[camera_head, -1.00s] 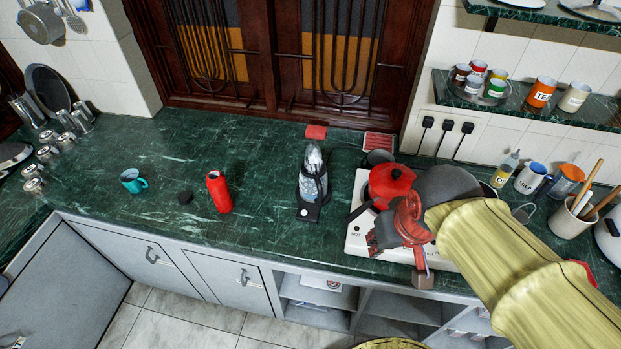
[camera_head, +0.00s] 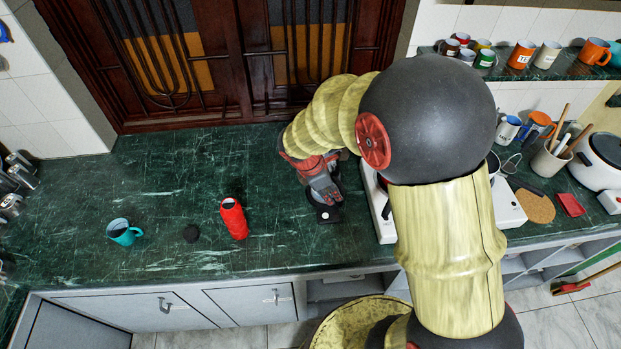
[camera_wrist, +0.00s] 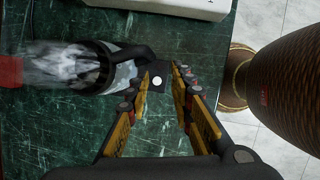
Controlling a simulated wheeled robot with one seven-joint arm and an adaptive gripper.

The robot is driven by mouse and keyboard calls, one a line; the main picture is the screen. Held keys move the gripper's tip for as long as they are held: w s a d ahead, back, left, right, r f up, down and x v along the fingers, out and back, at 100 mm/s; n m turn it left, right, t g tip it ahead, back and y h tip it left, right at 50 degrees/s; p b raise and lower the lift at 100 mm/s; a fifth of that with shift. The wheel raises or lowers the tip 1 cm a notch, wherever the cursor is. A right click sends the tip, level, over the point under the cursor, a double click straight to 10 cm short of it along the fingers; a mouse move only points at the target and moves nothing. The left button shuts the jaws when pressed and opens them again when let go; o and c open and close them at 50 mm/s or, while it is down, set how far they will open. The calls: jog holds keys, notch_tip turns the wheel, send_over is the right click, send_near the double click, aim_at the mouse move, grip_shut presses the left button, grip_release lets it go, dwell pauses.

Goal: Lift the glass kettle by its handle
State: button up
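The glass kettle (camera_wrist: 75,68) lies left of my fingers in the wrist view, clear with a dark rim. Its black handle (camera_wrist: 135,54) points toward the fingertips. The kettle's black base (camera_wrist: 157,82) with a white dot shows between the fingers, and its front (camera_head: 328,214) also shows in the head view. My gripper (camera_wrist: 163,74) is open, its fingers apart around the handle side; I cannot tell whether they touch it. In the head view my gripper (camera_head: 324,187) is over the kettle and hides most of it.
The white stove (camera_head: 510,205) is to the right, partly behind my arm. The counter's front edge is close.

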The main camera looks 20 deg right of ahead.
jog(key=shift+w+d+f+n+b, duration=0.5)
jog(key=shift+d+f, duration=0.4)
jog(key=shift+f, duration=0.85)
jog(key=shift+w+d+f+n+b, duration=0.25)
jog(key=shift+d+f+n+b, duration=0.4)
jog(key=shift+f, duration=1.05)
jog(key=shift+w+d+f+n+b, duration=0.3)
jog(key=shift+d+f+b, duration=0.6)
jog(key=shift+f, duration=0.85)
jog(key=shift+d, duration=0.2)
jog(key=shift+c, duration=0.8)
jog(key=c, duration=0.4)
jog(key=shift+w+r, duration=0.1)
grip_shut()
